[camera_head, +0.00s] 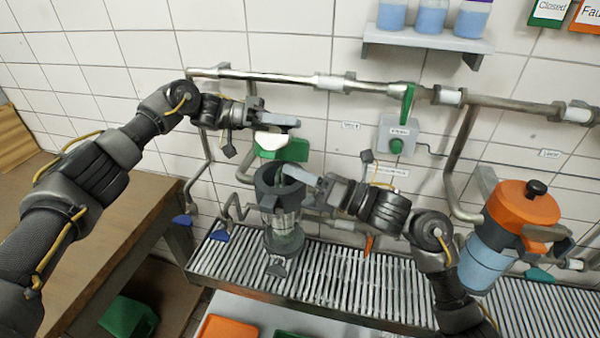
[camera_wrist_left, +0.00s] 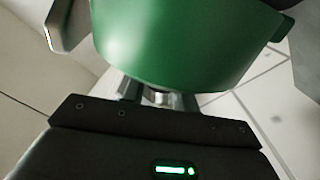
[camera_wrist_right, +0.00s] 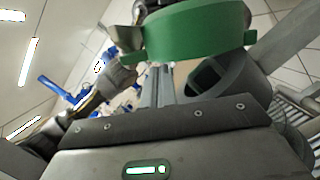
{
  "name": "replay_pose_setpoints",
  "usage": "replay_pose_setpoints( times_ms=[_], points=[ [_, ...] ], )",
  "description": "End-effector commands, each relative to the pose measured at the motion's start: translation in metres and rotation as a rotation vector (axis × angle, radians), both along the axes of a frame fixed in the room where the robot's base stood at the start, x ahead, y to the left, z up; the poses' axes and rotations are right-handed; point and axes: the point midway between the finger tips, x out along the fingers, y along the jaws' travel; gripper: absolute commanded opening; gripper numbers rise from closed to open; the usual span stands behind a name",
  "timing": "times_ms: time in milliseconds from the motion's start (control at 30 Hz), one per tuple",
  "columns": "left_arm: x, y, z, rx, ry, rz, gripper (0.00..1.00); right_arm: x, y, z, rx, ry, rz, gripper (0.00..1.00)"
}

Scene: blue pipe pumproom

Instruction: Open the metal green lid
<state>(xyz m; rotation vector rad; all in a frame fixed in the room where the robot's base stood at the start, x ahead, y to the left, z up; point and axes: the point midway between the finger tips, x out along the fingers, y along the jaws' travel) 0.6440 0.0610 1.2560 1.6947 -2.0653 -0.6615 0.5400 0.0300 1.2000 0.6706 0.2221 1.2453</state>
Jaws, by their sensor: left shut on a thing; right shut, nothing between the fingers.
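The green lid (camera_head: 294,150) is off the grey container and hangs above and behind its open rim. My left gripper (camera_head: 280,124) is above the lid and shut on it. The lid fills the top of the left wrist view (camera_wrist_left: 180,40). The container (camera_head: 266,178) has a dark grey rim and a clear body, and stands upright on the grating. My right gripper (camera_head: 298,174) is shut and empty at the right side of the rim; whether it touches is unclear. The right wrist view shows the lid (camera_wrist_right: 195,35) above the container (camera_wrist_right: 222,85).
An orange-lidded container (camera_head: 522,204) stands at the right. Metal pipes (camera_head: 320,80) run along the tiled wall behind. A grey box with a green button (camera_head: 397,146) is on the wall. A wooden table (camera_head: 110,205) is at the left. Some grating (camera_head: 350,280) in front is clear.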

Motion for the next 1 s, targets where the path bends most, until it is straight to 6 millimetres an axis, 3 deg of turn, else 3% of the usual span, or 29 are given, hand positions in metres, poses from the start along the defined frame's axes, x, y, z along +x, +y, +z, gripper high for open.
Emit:
replay_pose_setpoints(
  times_ms=[433, 467, 600, 867, 1000],
  points=[
    [-0.001, 0.0, 0.001, -0.001, 0.0, -0.003, 0.0, 0.01, -0.003, 0.016, 0.007, -0.002, -0.008, 0.0],
    [-0.001, 0.0, 0.0, -0.001, 0.0, -0.004, 0.34, 0.011, -0.004, 0.016, 0.007, -0.002, -0.008, 0.0],
    [-0.001, 0.0, 0.0, 0.0, 0.001, -0.004, 0.51, 0.01, -0.004, 0.016, 0.006, -0.002, -0.007, 0.0],
    [0.0, 0.0, 0.0, 0.001, 0.001, -0.003, 0.51, 0.009, -0.003, 0.014, 0.003, -0.001, -0.004, 0.0],
    [0.002, 0.01, 0.0, 0.001, 0.0, 0.0, 0.51, 0.008, -0.003, 0.014, 0.002, 0.0, -0.002, 0.0]
  ],
)
